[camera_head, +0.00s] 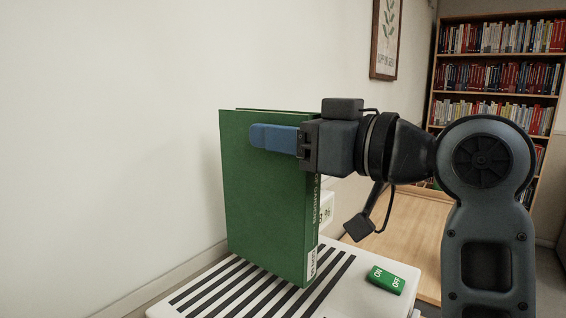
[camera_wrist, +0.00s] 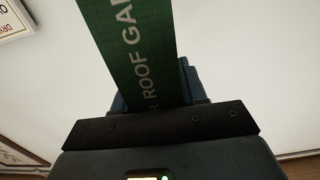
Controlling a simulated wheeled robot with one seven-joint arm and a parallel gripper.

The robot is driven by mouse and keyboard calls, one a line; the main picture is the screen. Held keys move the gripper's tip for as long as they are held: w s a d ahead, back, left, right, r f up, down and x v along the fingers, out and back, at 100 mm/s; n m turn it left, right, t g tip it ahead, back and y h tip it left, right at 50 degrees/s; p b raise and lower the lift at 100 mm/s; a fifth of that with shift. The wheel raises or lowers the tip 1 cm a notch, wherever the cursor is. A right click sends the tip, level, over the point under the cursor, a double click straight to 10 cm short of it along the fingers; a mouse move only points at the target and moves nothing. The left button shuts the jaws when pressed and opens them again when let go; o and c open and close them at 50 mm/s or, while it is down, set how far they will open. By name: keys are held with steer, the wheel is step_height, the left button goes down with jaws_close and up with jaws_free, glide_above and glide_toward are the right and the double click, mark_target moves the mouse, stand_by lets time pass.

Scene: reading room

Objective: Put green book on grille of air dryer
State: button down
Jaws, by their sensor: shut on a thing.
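The green book (camera_head: 262,190) is upright over the striped grille (camera_head: 245,297) of the white air dryer (camera_head: 395,303). Its lower edge is at or just above the grille; I cannot tell whether it touches. My gripper (camera_head: 275,138) is shut on the book near its top, with a blue finger across the front cover. The other finger is hidden behind the book in the head view. In the wrist view, the green book's spine (camera_wrist: 128,50) with white lettering rises from between the fingers. A green ON/OFF switch (camera_head: 387,279) sits on the dryer's top, right of the grille.
A white wall (camera_head: 110,120) stands close behind and left of the book. A white box with a percent display (camera_head: 327,207) is partly hidden behind the book. A wooden surface (camera_head: 410,230) lies beyond the dryer. A full bookcase (camera_head: 497,75) stands at the back right.

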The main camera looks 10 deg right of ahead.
steer(key=shift+f+b, duration=0.7)
steer(key=shift+f, duration=0.6)
steer(key=c, duration=0.6)
jaws_free()
steer(key=shift+f, duration=0.1)
steer(key=b+v, duration=0.1)
steer(key=v, duration=1.1)
steer(key=shift+r+b, duration=0.2)
steer(key=shift+b, duration=0.15)
